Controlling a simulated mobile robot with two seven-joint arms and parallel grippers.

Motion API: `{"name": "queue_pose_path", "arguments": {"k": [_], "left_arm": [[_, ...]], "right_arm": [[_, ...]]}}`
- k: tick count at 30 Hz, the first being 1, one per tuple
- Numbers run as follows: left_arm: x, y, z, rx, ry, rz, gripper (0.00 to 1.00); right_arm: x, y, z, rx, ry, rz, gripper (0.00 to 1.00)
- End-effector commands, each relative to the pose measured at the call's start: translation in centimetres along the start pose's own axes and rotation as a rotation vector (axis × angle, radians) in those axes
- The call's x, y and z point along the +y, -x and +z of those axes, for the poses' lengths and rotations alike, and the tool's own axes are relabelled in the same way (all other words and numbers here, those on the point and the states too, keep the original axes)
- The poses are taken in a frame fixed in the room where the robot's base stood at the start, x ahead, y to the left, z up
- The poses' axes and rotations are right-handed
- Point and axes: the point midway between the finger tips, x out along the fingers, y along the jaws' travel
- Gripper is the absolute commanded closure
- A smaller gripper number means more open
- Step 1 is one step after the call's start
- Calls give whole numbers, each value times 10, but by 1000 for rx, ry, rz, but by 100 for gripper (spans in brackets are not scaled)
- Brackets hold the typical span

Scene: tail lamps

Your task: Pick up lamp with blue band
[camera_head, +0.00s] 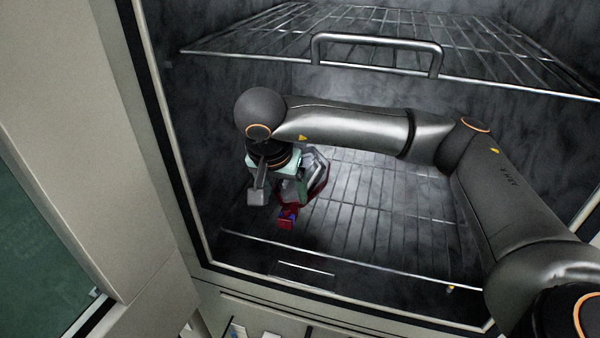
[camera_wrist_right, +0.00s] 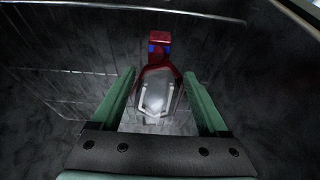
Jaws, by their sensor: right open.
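A red and silver-grey tail lamp (camera_head: 319,172) rests on the lower wire rack inside the dark cabinet. Its narrow red end (camera_head: 286,222) has blue marks and points towards the front. In the right wrist view the lamp (camera_wrist_right: 156,92) lies between the two green fingers, its blue-marked red end farther away. My right gripper (camera_head: 274,192) is open and points down over the lamp, partly hiding it in the head view. The right wrist view also shows the gripper (camera_wrist_right: 158,74) with both fingers apart and clear of the lamp. My left gripper is not in view.
An upper wire rack (camera_head: 240,45) with a raised metal handle (camera_head: 375,38) hangs above my right arm. The lower rack (camera_head: 370,215) is bare to the right of the lamp. The cabinet's pale front frame (camera_head: 185,250) borders the opening.

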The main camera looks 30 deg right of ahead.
Motion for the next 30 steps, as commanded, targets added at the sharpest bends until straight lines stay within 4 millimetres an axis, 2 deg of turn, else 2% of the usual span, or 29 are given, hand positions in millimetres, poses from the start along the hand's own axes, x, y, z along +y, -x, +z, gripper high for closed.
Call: {"name": "queue_pose_path", "arguments": {"k": [10,19,27,30], "left_arm": [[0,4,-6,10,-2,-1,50],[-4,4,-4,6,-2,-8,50],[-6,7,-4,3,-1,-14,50],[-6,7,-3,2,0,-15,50]], "right_arm": [[4,-17,-57,23,-7,13,22],[3,-26,-80,21,-4,11,22],[4,-40,-117,21,-5,11,22],[4,-50,-118,22,-2,11,22]]}}
